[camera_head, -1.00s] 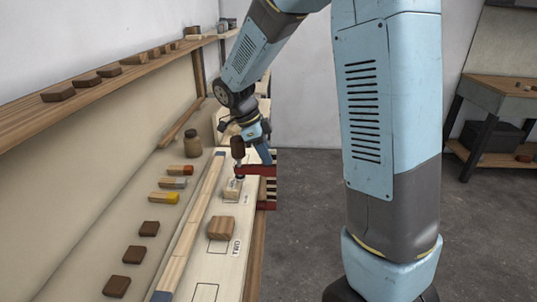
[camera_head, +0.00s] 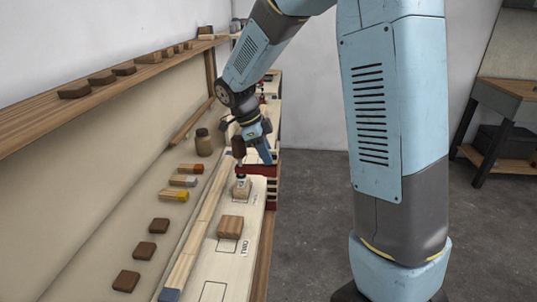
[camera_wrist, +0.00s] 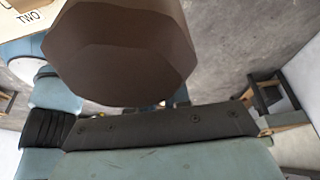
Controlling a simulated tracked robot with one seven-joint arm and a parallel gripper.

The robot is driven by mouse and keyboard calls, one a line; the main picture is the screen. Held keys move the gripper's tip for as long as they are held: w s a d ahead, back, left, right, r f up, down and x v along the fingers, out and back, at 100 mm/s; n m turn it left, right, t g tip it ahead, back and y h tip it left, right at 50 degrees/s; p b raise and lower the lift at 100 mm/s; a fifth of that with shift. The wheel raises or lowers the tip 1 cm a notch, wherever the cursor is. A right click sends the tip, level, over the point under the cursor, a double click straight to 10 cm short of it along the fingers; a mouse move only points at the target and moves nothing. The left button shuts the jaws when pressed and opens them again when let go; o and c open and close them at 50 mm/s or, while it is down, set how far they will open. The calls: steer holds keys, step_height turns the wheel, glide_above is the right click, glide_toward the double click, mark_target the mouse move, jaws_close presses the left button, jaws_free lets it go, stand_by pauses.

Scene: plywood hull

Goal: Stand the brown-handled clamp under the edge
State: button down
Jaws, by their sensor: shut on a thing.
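My gripper (camera_head: 248,140) is at the bench's right edge, above the far part of the plywood strip. It is shut on the brown-handled clamp, whose dark brown handle (camera_head: 238,147) points up. The clamp's red bar (camera_head: 262,171) lies across the strip's right edge. Its screw end is just above or on a small wooden block (camera_head: 241,190); I cannot tell whether they touch. In the wrist view the brown handle (camera_wrist: 125,50) fills the top middle and hides the fingertips. The clamp's lower part is unclear against the edge.
Brown blocks (camera_head: 145,251), coloured-tipped pieces (camera_head: 173,195) and a jar (camera_head: 204,142) stand left. A shelf (camera_head: 110,90) runs along the wall. Open floor (camera_head: 315,220) lies right of the bench.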

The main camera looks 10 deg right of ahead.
stand_by(0.4)
steer(key=c, duration=1)
jaws_free()
steer(key=v, duration=1.3)
steer(key=s+d+r+n+t+y, duration=0.3)
steer(key=s+d+r+n, duration=0.2)
steer(key=s+d+n, duration=0.5)
steer(key=s+d+f+n+t+y, duration=0.1)
steer(key=s+d+n+t, duration=0.3)
steer(key=s+n, duration=0.7)
steer(key=s+f, duration=0.1)
steer(key=s, duration=0.2)
steer(key=shift+d+n, duration=0.15)
steer(key=shift+n, duration=0.15)
